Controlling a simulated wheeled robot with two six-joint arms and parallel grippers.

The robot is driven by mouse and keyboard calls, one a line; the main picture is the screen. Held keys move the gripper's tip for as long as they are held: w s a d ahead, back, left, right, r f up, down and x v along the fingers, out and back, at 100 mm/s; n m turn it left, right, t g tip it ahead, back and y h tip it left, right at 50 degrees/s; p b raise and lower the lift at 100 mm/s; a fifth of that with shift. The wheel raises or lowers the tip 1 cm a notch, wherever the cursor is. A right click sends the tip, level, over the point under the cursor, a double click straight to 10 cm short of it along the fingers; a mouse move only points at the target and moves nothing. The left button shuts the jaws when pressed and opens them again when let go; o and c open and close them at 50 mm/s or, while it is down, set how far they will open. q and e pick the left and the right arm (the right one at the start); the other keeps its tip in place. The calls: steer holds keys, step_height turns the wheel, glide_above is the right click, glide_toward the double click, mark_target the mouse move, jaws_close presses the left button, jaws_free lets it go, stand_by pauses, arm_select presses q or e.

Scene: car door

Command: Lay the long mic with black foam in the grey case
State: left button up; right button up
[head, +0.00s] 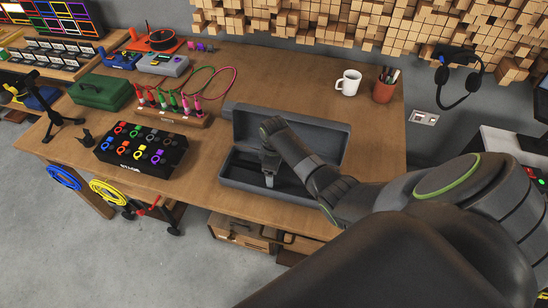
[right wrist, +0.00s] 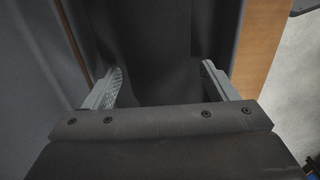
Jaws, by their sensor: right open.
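The grey case (head: 322,136) lies open on the right part of the wooden table, its lid raised at the back. My right gripper (head: 269,181) reaches down into its dark interior, fingers pointing down. In the right wrist view the right gripper (right wrist: 162,72) is open, its two fingers wide apart over a dark surface inside the case. Nothing is held between the fingers. I cannot make out the long mic with black foam as a separate shape; part of the case interior is hidden by my right arm. My left gripper is not in view.
The wooden table (head: 225,87) holds a black box of coloured clips (head: 143,151), a wooden cable rack (head: 171,117) and a green box (head: 101,92) left of the case. A white mug (head: 348,83) and a pen cup (head: 384,86) stand behind it. Bare table lies right of the case.

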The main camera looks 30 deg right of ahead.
step_height(320, 180, up, 18)
steer(key=shift+f, duration=0.25)
stand_by(0.3)
steer(key=shift+f, duration=0.1)
stand_by(0.4)
